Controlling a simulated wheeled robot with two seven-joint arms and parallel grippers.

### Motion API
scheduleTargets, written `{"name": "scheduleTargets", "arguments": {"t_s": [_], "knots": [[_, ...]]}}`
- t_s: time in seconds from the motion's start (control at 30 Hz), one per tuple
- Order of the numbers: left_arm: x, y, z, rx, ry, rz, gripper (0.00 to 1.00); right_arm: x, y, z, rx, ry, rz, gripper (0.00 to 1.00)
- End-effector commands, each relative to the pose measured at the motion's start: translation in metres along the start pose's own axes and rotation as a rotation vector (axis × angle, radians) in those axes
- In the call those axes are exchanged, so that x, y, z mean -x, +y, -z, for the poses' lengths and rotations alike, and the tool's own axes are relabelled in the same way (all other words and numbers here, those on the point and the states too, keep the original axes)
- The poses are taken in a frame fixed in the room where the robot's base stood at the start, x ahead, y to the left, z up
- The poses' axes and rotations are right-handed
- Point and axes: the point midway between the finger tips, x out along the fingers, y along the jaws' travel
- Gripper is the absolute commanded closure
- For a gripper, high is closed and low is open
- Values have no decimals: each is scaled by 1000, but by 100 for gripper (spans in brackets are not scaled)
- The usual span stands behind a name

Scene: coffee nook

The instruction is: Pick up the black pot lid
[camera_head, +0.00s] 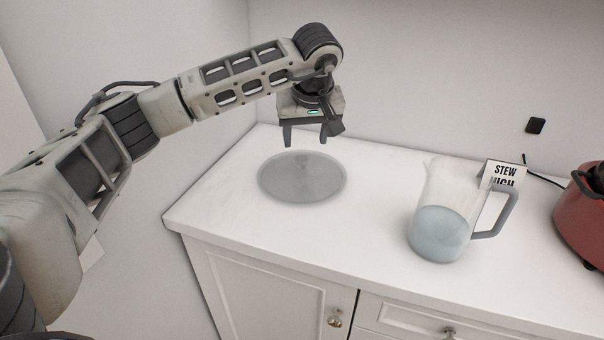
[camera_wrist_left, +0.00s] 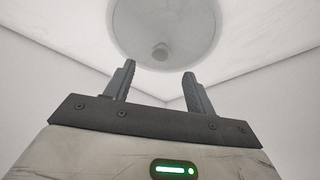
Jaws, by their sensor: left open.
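A round, flat pot lid (camera_head: 302,182) lies on the white counter near its left end. It looks grey and see-through rather than black. In the left wrist view the lid (camera_wrist_left: 135,25) is at the top, partly cut off by the frame edge, with a small round knob (camera_wrist_left: 160,51) at its middle. My left gripper (camera_head: 305,141) points down and is open and empty, above the lid's far side and apart from it. In the left wrist view the gripper's two fingers (camera_wrist_left: 159,72) are spread, with the knob beyond the tips. My right gripper is not in view.
A clear jug (camera_head: 440,215) with bluish liquid and a grey handle stands right of the lid. A red appliance (camera_head: 583,215) is at the right edge. A wall is behind the counter (camera_head: 340,235).

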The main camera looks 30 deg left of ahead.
Motion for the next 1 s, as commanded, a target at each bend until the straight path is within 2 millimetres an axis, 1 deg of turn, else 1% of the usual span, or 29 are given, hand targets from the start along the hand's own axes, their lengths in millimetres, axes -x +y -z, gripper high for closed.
{"name": "scheduleTargets", "arguments": {"t_s": [0.03, 0.1, 0.27, 0.33, 0.5, 0.6, 0.7, 0.9, 0.97, 1.0], "knots": [[-9, 0, 0, 2, -2, 3, 45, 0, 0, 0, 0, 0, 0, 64], [-16, 0, 0, 2, -1, 1, 45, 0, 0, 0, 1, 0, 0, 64], [-25, 0, 0, 2, -1, -1, 45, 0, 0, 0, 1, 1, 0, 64], [-33, -1, 1, 2, -3, 1, 45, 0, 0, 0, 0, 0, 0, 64], [-59, -3, 4, 2, -3, 1, 45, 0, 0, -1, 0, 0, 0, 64], [-70, -2, 4, 1, -1, 0, 45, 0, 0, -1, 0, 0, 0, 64], [-74, -3, 4, 1, 0, -1, 45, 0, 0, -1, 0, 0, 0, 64], [-74, -2, 4, 1, 0, -2, 45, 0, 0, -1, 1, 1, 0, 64], [-74, -2, 4, 1, 0, -2, 61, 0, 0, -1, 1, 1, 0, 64], [-74, -2, 4, 1, 0, -2, 73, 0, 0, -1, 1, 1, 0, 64]]}}
